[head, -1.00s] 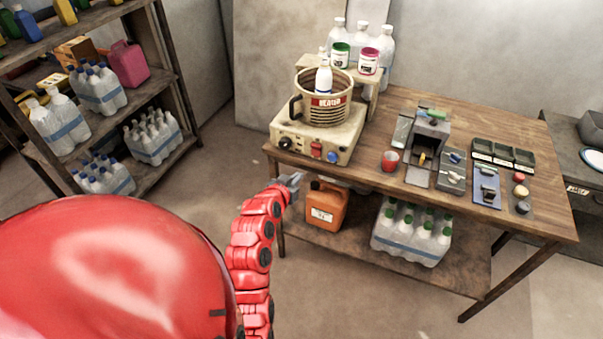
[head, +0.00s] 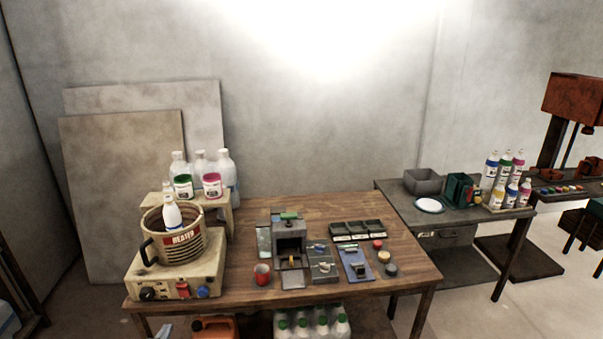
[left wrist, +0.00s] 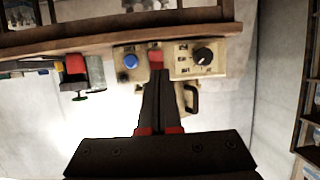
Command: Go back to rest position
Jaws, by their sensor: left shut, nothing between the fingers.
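My right gripper is not in view.
A red cup (head: 262,274), a grey box device (head: 289,240) and small trays (head: 358,229) stand on the table. An orange jug (head: 213,328) and capped bottles (head: 310,323) are below it. A second table (head: 462,227) stands to the right. Floor shows at the right.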

